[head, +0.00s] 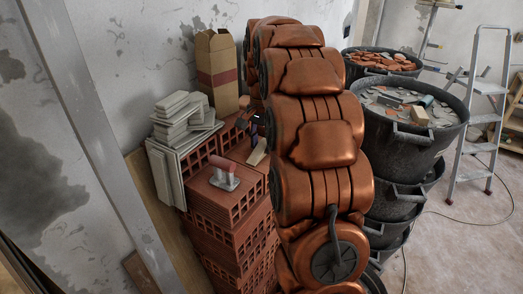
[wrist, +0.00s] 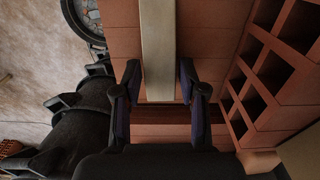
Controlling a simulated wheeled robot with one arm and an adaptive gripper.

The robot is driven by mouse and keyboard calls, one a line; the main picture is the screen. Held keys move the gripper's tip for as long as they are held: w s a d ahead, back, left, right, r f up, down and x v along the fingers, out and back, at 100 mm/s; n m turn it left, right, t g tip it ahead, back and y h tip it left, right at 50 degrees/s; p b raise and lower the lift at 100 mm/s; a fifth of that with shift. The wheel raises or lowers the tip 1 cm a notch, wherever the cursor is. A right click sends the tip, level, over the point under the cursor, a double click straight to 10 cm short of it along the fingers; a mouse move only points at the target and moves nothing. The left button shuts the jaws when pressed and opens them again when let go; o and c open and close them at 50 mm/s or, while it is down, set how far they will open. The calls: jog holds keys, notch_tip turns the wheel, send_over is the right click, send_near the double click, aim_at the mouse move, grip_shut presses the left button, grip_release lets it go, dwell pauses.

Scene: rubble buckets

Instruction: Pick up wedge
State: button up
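The wedge is a pale, wood-coloured piece (head: 257,152) on the brick stack, partly hidden by my arm in the head view. In the wrist view the wedge (wrist: 157,45) is a long light strip lying on the red bricks, its near end between the fingers. My gripper (wrist: 160,78) is open, with one finger on each side of the wedge and a narrow gap showing at each side. In the head view my gripper (head: 258,124) is small and mostly hidden behind my copper-coloured arm, just above the wedge.
The hollow red bricks (head: 227,205) form a stack. Black buckets of rubble (head: 402,145) stand to the right, with a stepladder (head: 473,130) beyond. A concrete wall is behind.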

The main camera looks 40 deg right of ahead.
jog(key=c, duration=0.6)
jog(key=shift+c, duration=0.2)
jog(key=shift+r, duration=0.15)
